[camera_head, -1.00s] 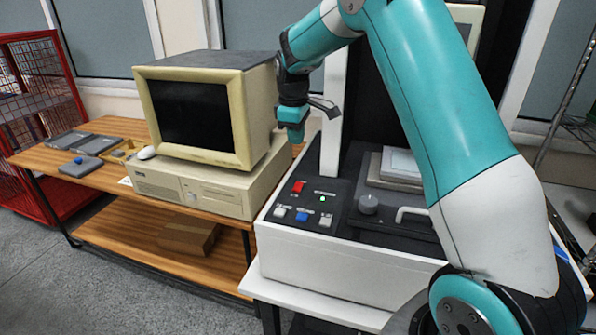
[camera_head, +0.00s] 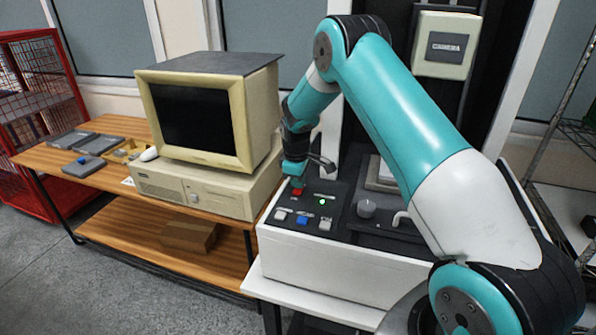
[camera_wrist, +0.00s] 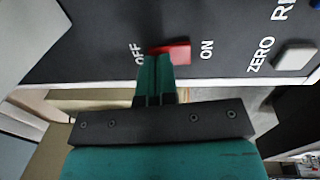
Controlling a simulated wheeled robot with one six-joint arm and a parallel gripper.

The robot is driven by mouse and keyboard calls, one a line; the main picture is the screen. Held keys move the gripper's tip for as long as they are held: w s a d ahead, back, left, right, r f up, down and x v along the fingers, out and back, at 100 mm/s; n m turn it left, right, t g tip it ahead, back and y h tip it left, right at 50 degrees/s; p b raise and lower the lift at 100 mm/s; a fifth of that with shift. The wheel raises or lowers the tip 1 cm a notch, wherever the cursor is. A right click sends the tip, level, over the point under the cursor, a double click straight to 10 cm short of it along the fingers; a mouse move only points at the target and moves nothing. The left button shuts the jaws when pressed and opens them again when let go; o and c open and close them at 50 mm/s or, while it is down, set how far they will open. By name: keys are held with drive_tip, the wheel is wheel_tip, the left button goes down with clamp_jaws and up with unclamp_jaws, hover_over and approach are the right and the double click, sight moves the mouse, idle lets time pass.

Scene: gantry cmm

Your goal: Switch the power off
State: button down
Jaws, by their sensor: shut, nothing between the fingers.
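The red power switch (camera_head: 297,191) sits on the black control panel of the white machine. The wrist view shows the red switch (camera_wrist: 180,52) between the printed words OFF on the left and ON on the right. My gripper (camera_head: 296,179) points down at the switch from above. In the wrist view my shut, empty gripper (camera_wrist: 155,62) covers the switch's end toward OFF. I cannot tell whether the fingertips touch it. A green light (camera_head: 322,202) glows beside the switch.
A white button (camera_head: 281,215), a blue button (camera_head: 302,220) and another white button (camera_head: 325,224) lie in front of the switch. A grey knob (camera_head: 366,208) stands to the right. An old computer monitor (camera_head: 240,110) stands close on the left.

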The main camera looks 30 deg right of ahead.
drive_tip(key=shift+f, duration=0.15)
drive_tip(key=shift+f+b, duration=0.3)
drive_tip(key=shift+b, duration=0.2)
drive_tip(key=shift+r, duration=0.15)
drive_tip(key=shift+s, duration=0.1)
drive_tip(key=shift+s+a, duration=0.15)
drive_tip(key=shift+a, duration=0.05)
drive_tip(key=shift+s+a+p, duration=0.3)
drive_tip(key=shift+a+p, duration=0.05)
drive_tip(key=shift+a, duration=0.05)
drive_tip(key=shift+r, duration=0.1)
